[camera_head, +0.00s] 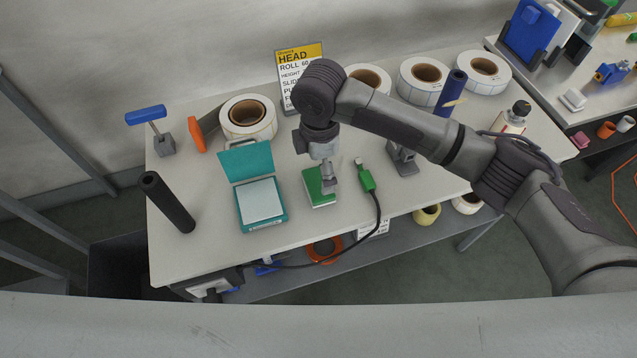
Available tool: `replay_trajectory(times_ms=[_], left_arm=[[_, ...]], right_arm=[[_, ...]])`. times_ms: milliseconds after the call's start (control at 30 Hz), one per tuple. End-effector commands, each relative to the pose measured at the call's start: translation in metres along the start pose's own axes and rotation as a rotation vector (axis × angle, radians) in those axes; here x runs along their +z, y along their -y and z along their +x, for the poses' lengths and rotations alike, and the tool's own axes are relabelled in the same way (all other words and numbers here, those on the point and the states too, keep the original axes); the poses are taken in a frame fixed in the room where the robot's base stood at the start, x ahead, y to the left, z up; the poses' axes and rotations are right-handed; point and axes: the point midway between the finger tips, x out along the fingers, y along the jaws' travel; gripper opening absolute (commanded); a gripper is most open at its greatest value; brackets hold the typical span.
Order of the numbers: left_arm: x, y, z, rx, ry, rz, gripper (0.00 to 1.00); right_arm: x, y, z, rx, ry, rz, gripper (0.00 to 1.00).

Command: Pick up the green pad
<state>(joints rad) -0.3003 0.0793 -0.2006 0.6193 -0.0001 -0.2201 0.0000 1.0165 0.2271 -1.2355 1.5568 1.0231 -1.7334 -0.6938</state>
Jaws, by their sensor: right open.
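The green pad (313,187) lies flat on the white table, near its front edge in the middle. It has a green top and a pale lower edge. My right arm reaches in from the right, and my right gripper (328,188) points down over the pad's right part, hiding some of it. The gripper is open. Whether its fingertips touch the pad cannot be told from this view. My left gripper is not in view.
Left of the pad is an open teal case (262,222). Right of it lies a green handheld tool (366,179) with a black cable. Label rolls (236,130) and a sign (291,64) stand behind.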

Motion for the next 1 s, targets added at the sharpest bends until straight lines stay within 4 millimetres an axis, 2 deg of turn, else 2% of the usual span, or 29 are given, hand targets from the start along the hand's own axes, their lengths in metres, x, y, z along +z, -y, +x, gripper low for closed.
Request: replay_trajectory(times_ms=[233, 500, 767, 967, 1000], left_arm=[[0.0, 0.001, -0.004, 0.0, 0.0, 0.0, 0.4], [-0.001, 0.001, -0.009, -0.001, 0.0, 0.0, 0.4], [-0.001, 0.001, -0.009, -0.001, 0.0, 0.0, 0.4], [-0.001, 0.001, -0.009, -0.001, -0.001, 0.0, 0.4], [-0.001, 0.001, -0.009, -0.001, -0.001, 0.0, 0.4]], right_arm=[[0.0, 0.0, 0.019, -0.001, 0.001, 0.001, 1.0], [-0.001, -0.001, 0.056, 0.0, 0.001, 0.0, 1.0], [-0.001, -0.002, 0.06, 0.002, 0.001, -0.001, 1.0], [-0.001, -0.002, 0.06, 0.002, 0.001, -0.001, 0.7], [-0.001, -0.002, 0.06, 0.002, 0.001, 0.0, 0.69]])
